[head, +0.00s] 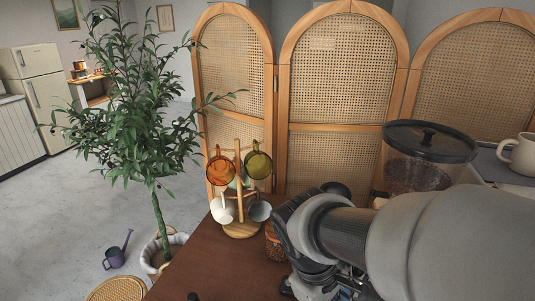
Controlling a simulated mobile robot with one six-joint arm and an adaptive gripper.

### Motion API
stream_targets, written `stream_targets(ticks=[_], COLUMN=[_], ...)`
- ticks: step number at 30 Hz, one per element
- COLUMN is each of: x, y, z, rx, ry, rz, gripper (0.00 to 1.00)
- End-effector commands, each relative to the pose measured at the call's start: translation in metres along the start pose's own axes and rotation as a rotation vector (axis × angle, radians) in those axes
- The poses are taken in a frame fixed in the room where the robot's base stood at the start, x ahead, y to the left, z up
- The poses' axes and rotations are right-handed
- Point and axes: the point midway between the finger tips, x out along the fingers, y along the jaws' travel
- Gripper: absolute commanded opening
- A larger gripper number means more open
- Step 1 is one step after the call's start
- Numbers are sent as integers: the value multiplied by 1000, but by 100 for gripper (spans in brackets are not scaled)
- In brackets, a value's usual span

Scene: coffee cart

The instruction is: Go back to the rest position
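My arm fills the lower right of the head view and reaches over the dark brown cart top (205,265). The end of the arm points down and away behind its own links, so my gripper's fingers are hidden. I cannot see whether it holds anything. A wooden mug tree (239,228) stands at the cart's far left part, to the left of my arm. It carries an orange cup (220,171), an olive green cup (259,165), a white cup (221,210) and a grey cup (260,211).
A coffee grinder hopper with a dark lid (428,140) stands behind my arm. A white mug (520,155) sits at the right on a grey surface. A rattan folding screen (338,80) closes off the back. A potted tree (145,130) stands left of the cart.

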Motion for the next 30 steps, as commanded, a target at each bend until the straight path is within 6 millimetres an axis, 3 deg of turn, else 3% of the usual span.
stream_targets(ticks=[6, 12, 18, 30], x=[-36, -52, -56, -56], y=[-8, -21, -28, -28], z=[54, 82, 90, 90], rx=[375, 628, 732, 738], ry=[225, 388, 460, 463], rz=[-57, -98, -118, -120], gripper=[48, 48, 48, 48])
